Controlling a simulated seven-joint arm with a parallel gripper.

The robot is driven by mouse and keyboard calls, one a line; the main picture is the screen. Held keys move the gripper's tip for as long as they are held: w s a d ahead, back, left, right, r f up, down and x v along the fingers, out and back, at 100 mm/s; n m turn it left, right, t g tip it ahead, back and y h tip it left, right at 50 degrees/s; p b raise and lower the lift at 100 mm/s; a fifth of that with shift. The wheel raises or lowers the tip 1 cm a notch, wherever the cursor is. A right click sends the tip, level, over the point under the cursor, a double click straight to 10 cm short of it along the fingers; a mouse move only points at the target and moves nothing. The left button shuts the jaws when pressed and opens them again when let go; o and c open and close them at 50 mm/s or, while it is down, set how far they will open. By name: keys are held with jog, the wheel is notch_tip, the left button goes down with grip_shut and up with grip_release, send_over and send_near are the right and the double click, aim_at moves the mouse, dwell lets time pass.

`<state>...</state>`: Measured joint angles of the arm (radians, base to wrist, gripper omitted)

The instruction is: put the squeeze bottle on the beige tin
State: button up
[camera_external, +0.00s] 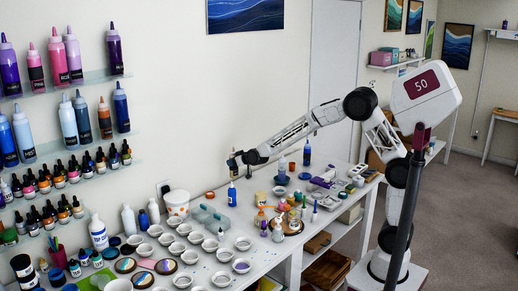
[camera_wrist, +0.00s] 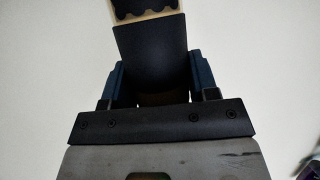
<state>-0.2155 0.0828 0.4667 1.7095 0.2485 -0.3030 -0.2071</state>
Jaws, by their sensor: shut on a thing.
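My gripper (camera_external: 237,160) is raised above the back part of the white table, at the end of my outstretched arm. It is shut on a dark, bottle-like thing with a beige end, which looks like the squeeze bottle (camera_external: 232,165). In the wrist view the squeeze bottle (camera_wrist: 152,50) shows as a broad black band with a beige, dark-scalloped part beyond it, between the fingers (camera_wrist: 155,85). A blue bottle (camera_external: 232,195) stands just below it; the gap between them is small or unclear. I cannot pick out the beige tin with certainty.
Small white cups (camera_external: 178,247) crowd the table's near left. A white tub with orange marks (camera_external: 177,204) stands by the wall. A round tray (camera_external: 287,229) holds several small bottles to the right. Wall shelves (camera_external: 70,83) with bottles are at left.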

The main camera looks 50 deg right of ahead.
jog(key=s+d+r, duration=0.1)
jog(key=s+d, duration=0.1)
jog(key=s, duration=1.6)
jog(key=s+d+r, duration=0.1)
jog(key=s+d, duration=0.1)
jog(key=s, duration=1.6)
jog(key=shift+r+n+y, duration=0.3)
jog(key=shift+y, duration=0.1)
jog(key=shift+w, duration=0.1)
jog(key=w+a, duration=0.2)
jog(key=w, duration=0.5)
jog(key=w+a+f, duration=0.1)
jog(key=w+a, duration=0.1)
jog(key=w, duration=0.6)
jog(key=shift+w+f, duration=0.2)
jog(key=shift+f, duration=0.1)
jog(key=shift+f, duration=0.1)
jog(key=shift+f, duration=1.65)
jog(key=shift+f, duration=0.1)
jog(key=o, duration=1)
